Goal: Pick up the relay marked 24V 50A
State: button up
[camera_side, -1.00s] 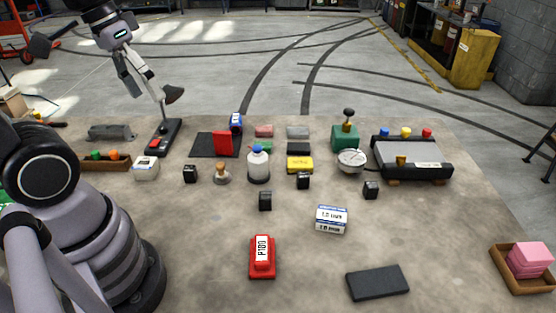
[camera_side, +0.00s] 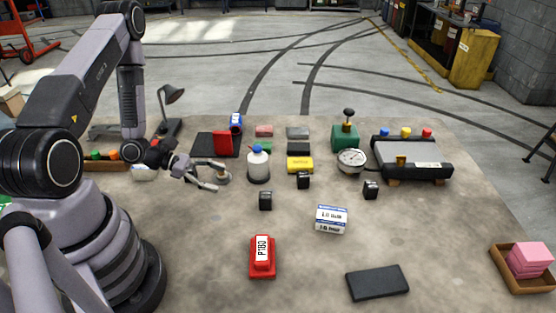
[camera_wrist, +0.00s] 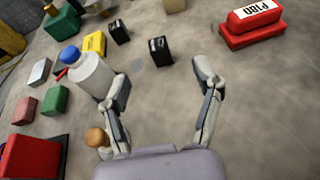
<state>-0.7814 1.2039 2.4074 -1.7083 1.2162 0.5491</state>
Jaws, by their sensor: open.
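Several small black block relays stand on the table. One relay (camera_side: 265,200) is near the table's middle, a second relay (camera_side: 303,180) is behind it to the right, and a third relay (camera_side: 370,189) is further right. Two show in the wrist view, a nearer one (camera_wrist: 160,52) and a farther one (camera_wrist: 119,32). Their markings are too small to read. My gripper (camera_side: 216,182) is low over the left part of the table, left of these relays. In the wrist view my gripper (camera_wrist: 163,75) is open and empty, the nearer relay lying beyond its fingertips.
A white bottle with a blue cap (camera_side: 258,165) and a wooden-topped knob (camera_side: 223,177) stand close by my gripper. A red P180 block (camera_side: 262,257), a white labelled box (camera_side: 331,219) and a dark flat pad (camera_side: 378,282) lie in front. The table between them is clear.

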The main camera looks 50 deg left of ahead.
aim_at(266, 195)
jog(key=shift+s+a+f+n+y, duration=0.15)
jog(key=shift+f+n, duration=0.1)
jog(key=shift+f, duration=0.15)
jog(key=shift+s+f+n+y, duration=0.1)
jog(key=shift+f+n+y, duration=0.05)
jog(key=shift+f+n, duration=0.15)
jog(key=shift+w+f, duration=0.2)
jog(key=shift+f, duration=0.15)
jog(key=x, duration=0.8)
jog(key=shift+r, duration=0.15)
jog(key=shift+w+r+x, duration=0.15)
jog(key=shift+x, duration=1.25)
jog(key=shift+w+r+x, duration=0.1)
jog(key=shift+x, duration=1.3)
jog(key=shift+a, duration=0.15)
grip_shut()
jog(key=shift+r, duration=0.1)
